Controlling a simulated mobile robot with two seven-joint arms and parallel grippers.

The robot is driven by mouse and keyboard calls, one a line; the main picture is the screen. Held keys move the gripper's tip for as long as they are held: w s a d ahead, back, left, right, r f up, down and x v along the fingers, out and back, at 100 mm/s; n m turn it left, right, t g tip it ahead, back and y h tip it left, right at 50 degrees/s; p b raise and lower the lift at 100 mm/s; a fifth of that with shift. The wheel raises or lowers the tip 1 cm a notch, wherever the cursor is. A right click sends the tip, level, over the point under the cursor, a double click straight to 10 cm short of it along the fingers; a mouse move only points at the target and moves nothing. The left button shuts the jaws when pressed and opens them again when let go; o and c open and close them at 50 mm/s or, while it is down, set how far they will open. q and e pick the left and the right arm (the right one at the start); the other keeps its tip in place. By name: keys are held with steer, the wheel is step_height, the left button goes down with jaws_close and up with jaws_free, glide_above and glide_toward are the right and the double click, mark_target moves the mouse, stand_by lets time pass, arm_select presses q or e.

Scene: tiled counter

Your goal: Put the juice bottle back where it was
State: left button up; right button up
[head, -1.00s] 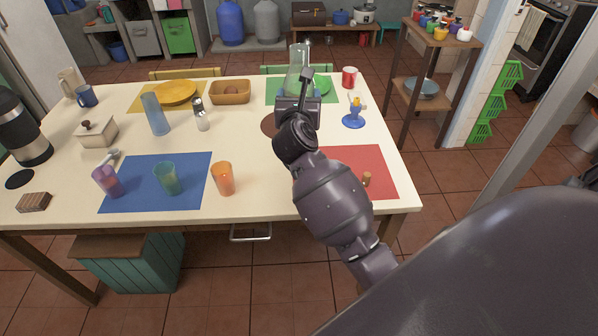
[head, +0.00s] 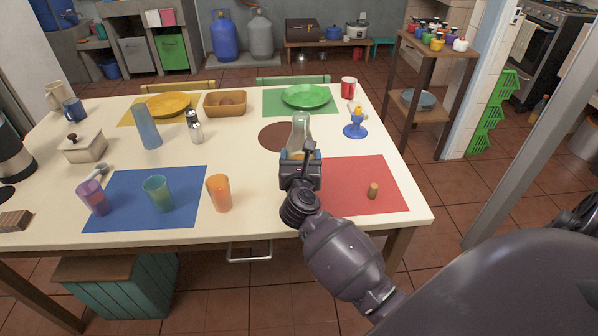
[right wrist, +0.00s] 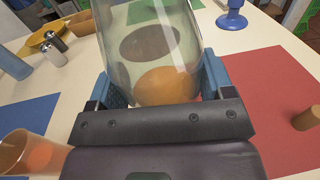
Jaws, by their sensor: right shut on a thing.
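The juice bottle (head: 300,128) is clear glass with a little orange juice at its bottom. My right gripper (head: 299,157) is shut around its lower part, near the left edge of the red placemat (head: 343,197). In the right wrist view the bottle (right wrist: 152,50) stands between the two blue finger pads, with the orange juice low in it. It looks roughly upright. I cannot tell whether its base touches the table. A small cork (head: 373,191) stands on the red placemat. My left gripper is not in view.
A brown round mat (head: 276,136) lies behind the bottle. An orange cup (head: 219,193) stands to the left, beside the blue placemat (head: 120,212). A blue stand with a yellow top (head: 355,130) is at the right. A green plate (head: 305,96) sits further back.

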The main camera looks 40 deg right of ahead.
step_height(320, 180, down, 4)
steer(key=shift+f+b, duration=0.15)
steer(key=shift+b, duration=0.45)
steer(key=shift+f, duration=0.2)
steer(key=o, duration=1.2)
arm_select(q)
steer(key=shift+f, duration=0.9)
arm_select(e)
steer(key=shift+o, duration=0.3)
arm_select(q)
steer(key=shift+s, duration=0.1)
